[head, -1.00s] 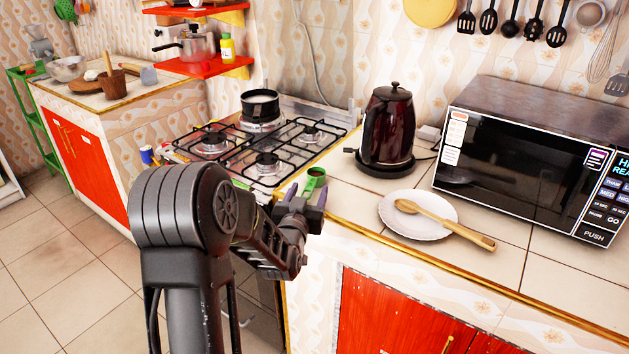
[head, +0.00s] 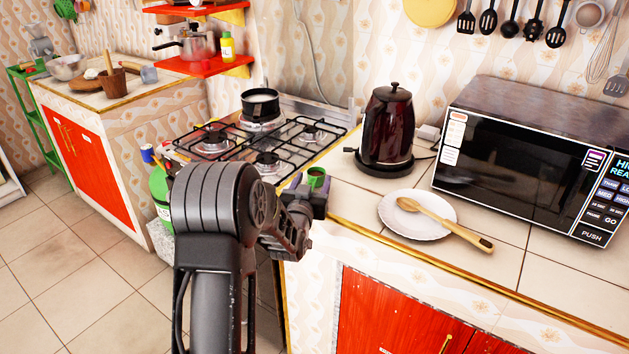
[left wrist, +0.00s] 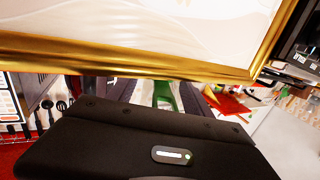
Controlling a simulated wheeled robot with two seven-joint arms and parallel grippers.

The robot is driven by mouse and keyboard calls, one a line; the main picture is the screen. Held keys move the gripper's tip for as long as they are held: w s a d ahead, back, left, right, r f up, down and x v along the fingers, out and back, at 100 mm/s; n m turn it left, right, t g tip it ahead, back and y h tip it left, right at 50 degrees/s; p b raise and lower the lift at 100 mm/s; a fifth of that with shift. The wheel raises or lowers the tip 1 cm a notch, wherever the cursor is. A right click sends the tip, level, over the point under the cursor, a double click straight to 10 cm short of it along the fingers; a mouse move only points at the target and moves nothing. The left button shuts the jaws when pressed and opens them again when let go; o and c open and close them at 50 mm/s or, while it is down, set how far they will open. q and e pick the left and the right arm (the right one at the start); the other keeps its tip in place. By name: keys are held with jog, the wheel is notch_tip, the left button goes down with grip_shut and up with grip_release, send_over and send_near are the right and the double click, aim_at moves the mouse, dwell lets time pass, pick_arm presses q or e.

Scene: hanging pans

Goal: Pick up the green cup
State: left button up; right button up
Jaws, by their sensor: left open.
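The green cup (head: 317,176) stands on the counter just right of the stove, near the front edge. Its upper part shows in the head view; my gripper hides its lower part. My left gripper (head: 311,183) is open at the cup, with a finger to either side of it. I cannot tell whether the fingers touch it. In the left wrist view, a green piece, apparently the cup (left wrist: 164,96), shows between the dark fingers. My right gripper is not in view.
The stove (head: 265,140) with a black pot (head: 260,104) is left of the cup. A dark red kettle (head: 388,130) stands behind it to the right. A white plate (head: 415,224) with a wooden spoon (head: 450,225) lies to the right, before the microwave (head: 520,160).

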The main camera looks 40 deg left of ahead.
pick_arm(q)
grip_shut()
dwell(0.7)
